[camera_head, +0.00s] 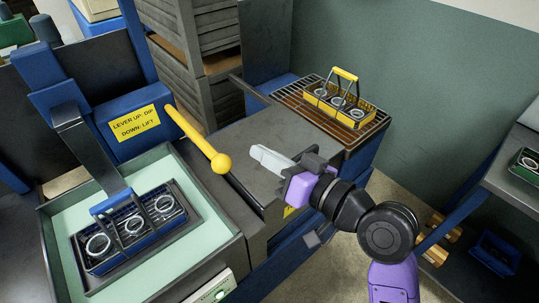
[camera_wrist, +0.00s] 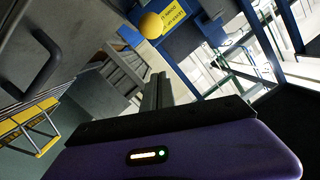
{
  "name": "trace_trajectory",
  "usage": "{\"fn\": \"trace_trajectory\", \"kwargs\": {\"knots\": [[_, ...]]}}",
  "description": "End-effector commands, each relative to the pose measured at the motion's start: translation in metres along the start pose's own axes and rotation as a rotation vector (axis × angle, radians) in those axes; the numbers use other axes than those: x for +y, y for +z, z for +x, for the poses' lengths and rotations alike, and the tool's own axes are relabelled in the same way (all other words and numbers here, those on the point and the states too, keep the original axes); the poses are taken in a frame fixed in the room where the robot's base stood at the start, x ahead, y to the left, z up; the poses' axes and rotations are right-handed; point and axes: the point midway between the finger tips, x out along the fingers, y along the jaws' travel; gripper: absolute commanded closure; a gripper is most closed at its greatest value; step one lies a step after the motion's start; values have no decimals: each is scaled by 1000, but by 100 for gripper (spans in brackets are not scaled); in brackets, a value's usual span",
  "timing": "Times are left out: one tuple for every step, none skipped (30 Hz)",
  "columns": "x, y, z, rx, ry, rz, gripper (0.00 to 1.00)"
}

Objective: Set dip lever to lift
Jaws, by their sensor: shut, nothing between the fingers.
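The dip lever (camera_head: 197,137) is a yellow rod with a round yellow knob (camera_head: 220,163). It comes out of a blue housing and slants down to the right. A yellow label (camera_head: 135,123) on the housing reads "LEVER UP: DIP, DOWN: LIFT". My gripper (camera_head: 258,153) is shut and empty, to the right of the knob with a gap between them. In the wrist view the knob (camera_wrist: 150,25) shows beyond the fingertips (camera_wrist: 163,76). A blue basket (camera_head: 132,231) with several rings hangs from a dark arm in the pale green tank (camera_head: 225,250).
A yellow basket (camera_head: 340,100) with rings stands on a wire rack (camera_head: 290,98) at the back right. A grey worktop (camera_head: 250,130) with a dark bar lies below my gripper. Grey crates (camera_head: 205,60) are stacked behind. A shelf (camera_head: 510,165) stands at the right.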

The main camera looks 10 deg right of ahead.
Motion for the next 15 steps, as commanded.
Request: {"fn": "trace_trajectory", "kwargs": {"knots": [[-2,-2,11,-2,-2,0,100],[-2,-2,17,-2,-2,-1,100],[-2,-2,25,-2,-2,-1,100],[-2,-2,31,-2,-2,0,100],[-2,-2,37,-2,-2,-1,100],[-2,-2,45,-1,-1,-2,100],[-2,-2,51,-2,-1,-2,100],[-2,-2,56,-1,-2,-2,100],[-2,-2,64,-2,-2,-2,100],[-2,-2,69,-2,-2,-2,100],[0,8,68,-4,1,1,100],[0,14,68,-4,1,1,100],[0,18,69,-3,2,1,100],[0,22,70,-3,2,0,100],[0,26,71,-2,1,-1,100]]}}
